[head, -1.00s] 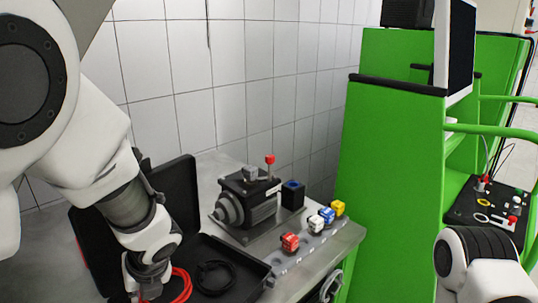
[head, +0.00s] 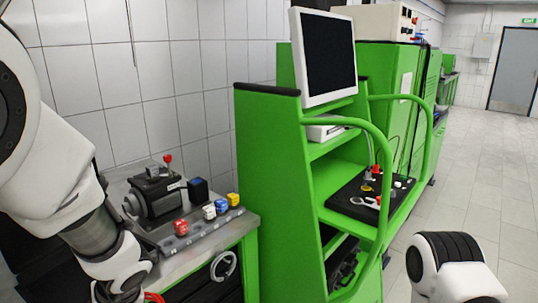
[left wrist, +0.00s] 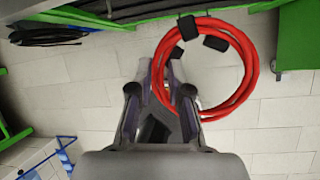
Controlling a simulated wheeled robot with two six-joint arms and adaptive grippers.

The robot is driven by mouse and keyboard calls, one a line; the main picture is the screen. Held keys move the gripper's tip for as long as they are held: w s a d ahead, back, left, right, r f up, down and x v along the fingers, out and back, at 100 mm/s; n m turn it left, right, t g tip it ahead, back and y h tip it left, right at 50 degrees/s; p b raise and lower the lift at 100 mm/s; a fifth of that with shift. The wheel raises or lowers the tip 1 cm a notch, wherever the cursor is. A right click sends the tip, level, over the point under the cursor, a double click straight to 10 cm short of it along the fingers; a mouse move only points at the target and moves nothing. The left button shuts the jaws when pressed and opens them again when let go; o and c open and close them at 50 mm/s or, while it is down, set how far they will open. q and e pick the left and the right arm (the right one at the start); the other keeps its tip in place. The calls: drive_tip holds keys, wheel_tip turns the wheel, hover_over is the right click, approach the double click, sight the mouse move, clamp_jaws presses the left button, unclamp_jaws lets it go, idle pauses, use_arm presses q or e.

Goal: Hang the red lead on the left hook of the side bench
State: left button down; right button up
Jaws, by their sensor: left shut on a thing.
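The red lead (left wrist: 243,50) is a coiled ring with black ties in the left wrist view. My left gripper (left wrist: 164,78) is shut on the left side of the coil, and tiled floor shows beneath it. In the head view, a bit of the red lead (head: 153,298) shows at the bottom edge beside my left gripper (head: 118,294), which is largely cut off. A steel-topped bench (head: 190,256) with a green frame stands at left; a grey coil (head: 223,266) hangs at its front. I cannot make out a left hook. My right gripper is out of view.
A pump unit (head: 158,195) and several coloured blocks (head: 209,212) stand on the bench. A green console (head: 275,170) with a monitor (head: 325,55) stands right of it, with a black panel (head: 365,200) and curved green rails. Open floor (head: 480,170) lies at right.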

use_arm(q)
wheel_tip(320, 180, down, 16)
drive_tip(key=w+d+n+g, duration=0.1)
drive_tip(key=w+n+g, duration=0.25)
drive_tip(key=n, duration=0.45)
drive_tip(key=w+d+n+g+h, duration=0.1)
drive_tip(key=d+n+h, duration=0.2)
drive_tip(key=n, duration=0.7)
drive_tip(key=w+d+n+g+h, duration=0.2)
drive_tip(key=d+n+h, duration=0.1)
drive_tip(key=n, duration=0.8)
drive_tip(key=shift+w+d+r+h, duration=0.2)
drive_tip(key=shift+w+d+h, duration=0.1)
drive_tip(key=shift+h, duration=0.1)
